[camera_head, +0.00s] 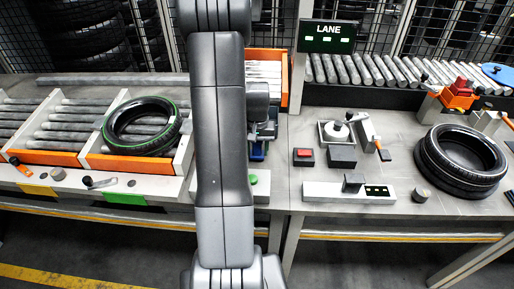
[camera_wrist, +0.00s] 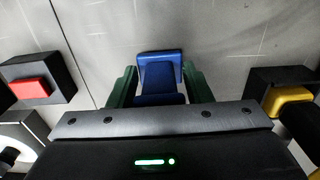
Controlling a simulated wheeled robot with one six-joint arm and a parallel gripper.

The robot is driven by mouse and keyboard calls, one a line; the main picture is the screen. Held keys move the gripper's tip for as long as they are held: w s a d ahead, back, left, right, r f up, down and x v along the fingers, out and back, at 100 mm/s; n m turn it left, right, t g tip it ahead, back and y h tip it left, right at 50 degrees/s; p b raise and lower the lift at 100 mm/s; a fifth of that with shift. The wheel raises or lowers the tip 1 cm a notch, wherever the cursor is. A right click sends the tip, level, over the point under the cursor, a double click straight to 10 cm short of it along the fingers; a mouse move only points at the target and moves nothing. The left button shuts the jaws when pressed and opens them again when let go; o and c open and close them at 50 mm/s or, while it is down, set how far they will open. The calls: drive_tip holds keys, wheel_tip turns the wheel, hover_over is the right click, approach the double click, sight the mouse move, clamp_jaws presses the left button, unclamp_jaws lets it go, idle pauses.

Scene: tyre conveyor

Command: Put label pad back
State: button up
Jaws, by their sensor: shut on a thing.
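In the wrist view a blue piece (camera_wrist: 160,73), which looks like the label pad, sits between two dark green uprights that look like the fingers of my gripper (camera_wrist: 160,92). The gripper is shut on it. Its lower part is hidden by the gripper's grey front plate. Grey bench surface lies beyond and beside it; I cannot tell whether the pad touches it. In the head view a bit of blue (camera_head: 257,152) shows just right of my arm, low over the bench, and most of the gripper is hidden.
A black box with a red button (camera_head: 303,153) stands close to the right of the gripper, also in the wrist view (camera_wrist: 30,89). A yellow-topped black block (camera_wrist: 287,100) is on the other side. A tyre (camera_head: 460,160) lies at right, another (camera_head: 142,124) on the left rollers.

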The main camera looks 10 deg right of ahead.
drive_tip(key=o, duration=1.1)
drive_tip(key=shift+f, duration=0.1)
drive_tip(key=shift+c, duration=0.2)
wheel_tip(320, 180, up, 12)
drive_tip(key=shift+r, duration=0.2)
